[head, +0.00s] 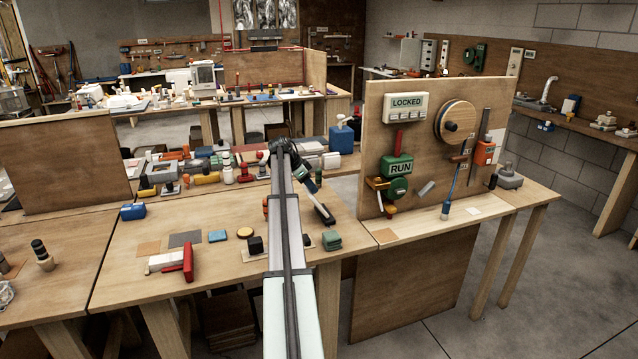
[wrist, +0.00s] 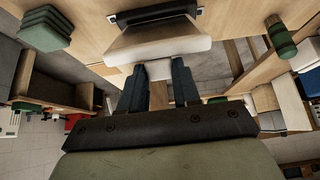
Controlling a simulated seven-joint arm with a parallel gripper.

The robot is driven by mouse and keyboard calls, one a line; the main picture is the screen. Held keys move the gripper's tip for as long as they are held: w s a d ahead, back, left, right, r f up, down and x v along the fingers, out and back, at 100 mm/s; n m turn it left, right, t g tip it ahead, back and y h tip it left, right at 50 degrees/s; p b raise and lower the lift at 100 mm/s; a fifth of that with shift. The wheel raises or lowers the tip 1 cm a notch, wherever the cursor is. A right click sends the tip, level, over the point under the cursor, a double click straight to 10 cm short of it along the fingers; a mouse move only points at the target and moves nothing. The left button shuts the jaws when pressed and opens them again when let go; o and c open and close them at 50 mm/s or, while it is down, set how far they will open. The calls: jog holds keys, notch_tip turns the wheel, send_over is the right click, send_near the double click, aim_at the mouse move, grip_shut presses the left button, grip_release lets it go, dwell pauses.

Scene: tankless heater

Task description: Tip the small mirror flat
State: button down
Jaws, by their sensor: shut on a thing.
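The slab, which looks like the small mirror (wrist: 160,48), has a pale edge and a tan-grey face. It appears tilted, with a dark bar along its far side. Its reflective side cannot be made out. In the head view my arm and gripper hide most of it.
A green ribbed block (head: 331,240) stands close by my gripper; it also shows in the wrist view (wrist: 45,28). A dark block (head: 255,245) and a red-handled tool (head: 188,262) lie left of my arm. An upright board (head: 420,160) with controls stands to the right.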

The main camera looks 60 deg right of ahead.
jog(key=w+a+f+g+h, duration=0.4)
jog(key=f+g+h, duration=0.1)
jog(key=shift+w+a, duration=0.15)
jog(key=shift+a, duration=0.05)
dwell(0.5)
jog(key=c, duration=0.8)
grip_release()
jog(key=shift+w, duration=0.1)
jog(key=v, duration=1.3)
jog(key=shift+w+a, duration=0.2)
jog(key=shift+a, duration=0.1)
